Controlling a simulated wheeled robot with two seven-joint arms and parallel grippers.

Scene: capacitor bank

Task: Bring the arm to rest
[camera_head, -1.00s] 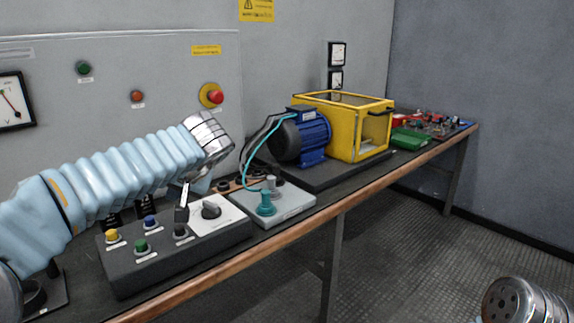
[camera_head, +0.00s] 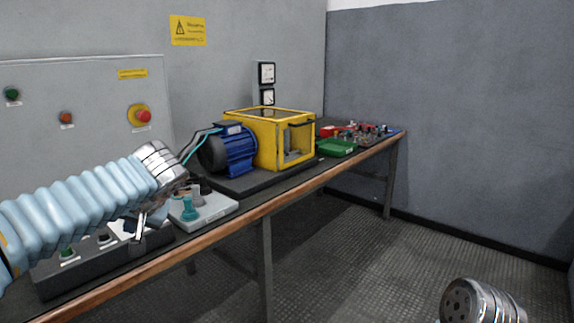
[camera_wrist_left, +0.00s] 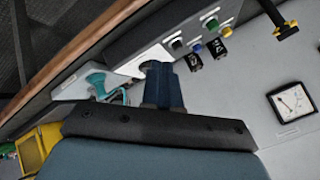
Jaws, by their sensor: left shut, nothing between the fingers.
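My left arm, in a pale blue ribbed sleeve with a silver wrist, reaches in from the left of the head view. Its gripper (camera_head: 139,228) points down over the right end of the dark control box (camera_head: 62,276), with a narrow grey finger showing below the wrist. In the left wrist view the dark fingers (camera_wrist_left: 161,84) are together with nothing between them. I cannot tell whether the fingertips touch the box. At the lower right of the head view is the silver end of my right arm; no fingers show there.
On the bench stand a grey plate with a teal connector (camera_head: 189,209), a blue motor (camera_head: 228,151), a yellow guarded box (camera_head: 272,141) and a green tray (camera_head: 337,148). A wall panel with a red stop button (camera_head: 143,115) stands behind. The floor (camera_head: 345,265) in front is clear.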

